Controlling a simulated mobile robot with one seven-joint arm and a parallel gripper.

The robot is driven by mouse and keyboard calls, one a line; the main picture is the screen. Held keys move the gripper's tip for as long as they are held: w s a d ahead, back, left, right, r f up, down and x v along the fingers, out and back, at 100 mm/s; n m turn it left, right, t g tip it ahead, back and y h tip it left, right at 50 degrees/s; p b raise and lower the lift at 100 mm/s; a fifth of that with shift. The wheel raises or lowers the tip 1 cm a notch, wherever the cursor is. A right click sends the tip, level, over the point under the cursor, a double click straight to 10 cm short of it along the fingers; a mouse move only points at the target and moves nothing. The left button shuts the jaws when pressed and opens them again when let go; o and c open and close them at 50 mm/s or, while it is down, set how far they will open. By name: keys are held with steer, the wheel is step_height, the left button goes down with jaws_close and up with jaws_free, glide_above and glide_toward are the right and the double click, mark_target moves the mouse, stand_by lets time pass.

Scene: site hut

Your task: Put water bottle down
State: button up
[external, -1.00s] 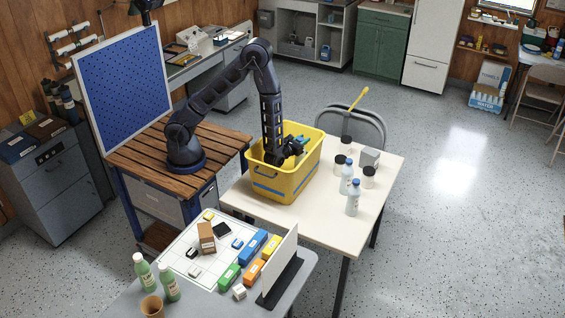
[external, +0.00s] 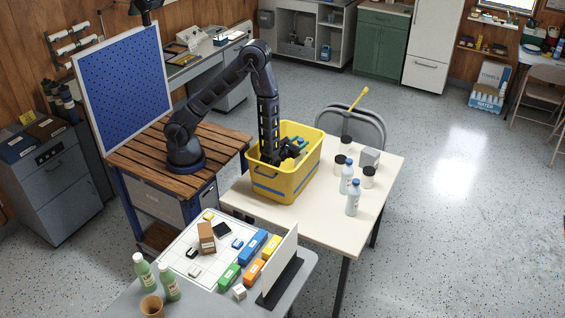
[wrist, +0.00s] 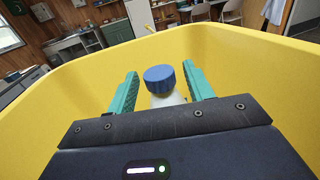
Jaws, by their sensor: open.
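My gripper (wrist: 160,90) is open inside the yellow bin (external: 278,188), low between its walls. In the wrist view, a water bottle with a blue cap (wrist: 160,78) stands between the two teal fingers, with a gap visible on each side of the cap. The bottle's lower part is hidden behind the gripper body, and I cannot tell what it rests on.
The yellow bin walls (wrist: 250,70) surround my gripper closely. A front table holds coloured blocks and a white upright panel (external: 280,262).

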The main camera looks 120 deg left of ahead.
steer(key=shift+d+r, duration=0.15)
steer(key=shift+r, duration=3.35)
steer(key=shift+s, duration=0.1)
steer(key=shift+s+r+n, duration=0.15)
steer(key=shift+r+n, duration=0.15)
steer(key=shift+r, duration=0.1)
steer(key=s+d+r+n+g+h, duration=0.2)
steer(key=s+d+r+n+g, duration=0.2)
steer(key=s+r+n, duration=0.25)
steer(key=s+d+r+n+g+h, duration=0.3)
steer(key=s+r+n, duration=0.2)
steer(key=s, duration=0.2)
steer(key=s+d+r+n+t+h, duration=0.2)
steer(key=s+d+r+n+h, duration=0.1)
steer(key=d, duration=0.5)
steer(key=s+d+r+n+t+h, duration=0.2)
steer(key=s+d+r+t+h, duration=0.1)
steer(key=d+h, duration=0.2)
steer(key=s+d+r+n+t+h, duration=0.2)
steer(key=s+d+r+n+h, duration=0.1)
steer(key=d, duration=0.7)
steer(key=shift+s+d+n+t+h, duration=0.35)
steer(key=shift+s+h, duration=0.1)
steer(key=shift+h, duration=0.35)
steer(key=shift+o, duration=0.5)
steer(key=shift+r, duration=0.1)
steer(key=o, duration=0.6)
